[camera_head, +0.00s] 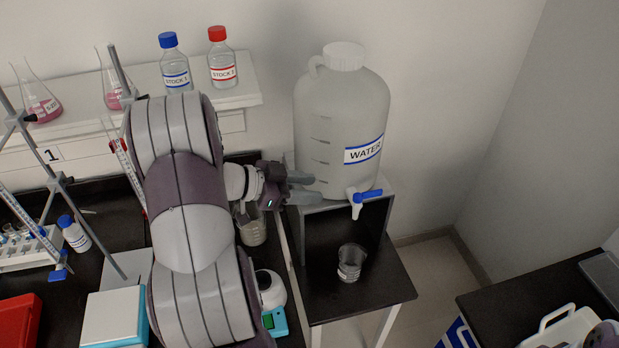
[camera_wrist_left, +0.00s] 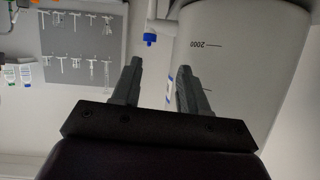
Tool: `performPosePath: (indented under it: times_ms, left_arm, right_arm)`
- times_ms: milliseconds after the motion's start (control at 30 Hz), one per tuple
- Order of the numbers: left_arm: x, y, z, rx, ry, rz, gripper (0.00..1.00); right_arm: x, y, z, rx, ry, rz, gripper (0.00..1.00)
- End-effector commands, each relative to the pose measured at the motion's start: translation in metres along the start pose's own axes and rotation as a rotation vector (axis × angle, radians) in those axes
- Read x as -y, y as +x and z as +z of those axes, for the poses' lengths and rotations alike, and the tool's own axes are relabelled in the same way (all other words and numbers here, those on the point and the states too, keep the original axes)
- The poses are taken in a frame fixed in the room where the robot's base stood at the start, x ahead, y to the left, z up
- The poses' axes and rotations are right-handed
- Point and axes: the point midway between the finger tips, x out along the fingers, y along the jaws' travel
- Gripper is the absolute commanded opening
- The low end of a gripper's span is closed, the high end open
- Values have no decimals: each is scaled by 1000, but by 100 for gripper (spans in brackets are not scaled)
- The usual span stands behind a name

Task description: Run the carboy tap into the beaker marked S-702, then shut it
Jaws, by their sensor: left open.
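The white carboy (camera_head: 342,110) labelled WATER stands on a small raised stand. Its tap (camera_head: 357,205) has a blue lever (camera_head: 368,196) and a spout pointing down. A glass beaker (camera_head: 350,263) stands upright below the tap on the dark shelf; its label is too small to read. My left gripper (camera_head: 311,188) is open beside the carboy's lower left side, left of the tap. In the left wrist view the open, empty fingers (camera_wrist_left: 157,85) point toward the carboy wall (camera_wrist_left: 235,70), and the blue tap part (camera_wrist_left: 150,39) is beyond them, apart. My right gripper is not recognisable.
A second beaker (camera_head: 252,230) with a label sits partly behind my left arm, near a turquoise device (camera_head: 275,320). Stock bottles (camera_head: 222,60) and flasks stand on the back shelf. A rack (camera_head: 30,250) and clamp stands fill the left bench. A dark table stands at lower right.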

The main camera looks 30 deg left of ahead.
Motion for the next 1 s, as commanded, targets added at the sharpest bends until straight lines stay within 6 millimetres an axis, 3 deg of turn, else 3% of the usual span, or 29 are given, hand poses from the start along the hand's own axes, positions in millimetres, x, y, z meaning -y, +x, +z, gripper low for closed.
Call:
performPosePath:
  times_ms: [167, 500, 700, 1000]
  left_arm:
    - [-13, 8, -13, -55, -43, 61, 44]
    - [-17, 85, -19, -52, -43, 60, 44]
    - [-18, 118, -19, -52, -42, 56, 44]
    - [-18, 127, -18, -52, -40, 53, 44]
  right_arm:
    - [0, -3, 0, 0, 0, 0, 43]
    - [0, -25, -3, -1, 0, 0, 43]
    - [0, -32, -4, -1, 0, 0, 43]
    - [0, -32, -4, -1, 0, 0, 43]
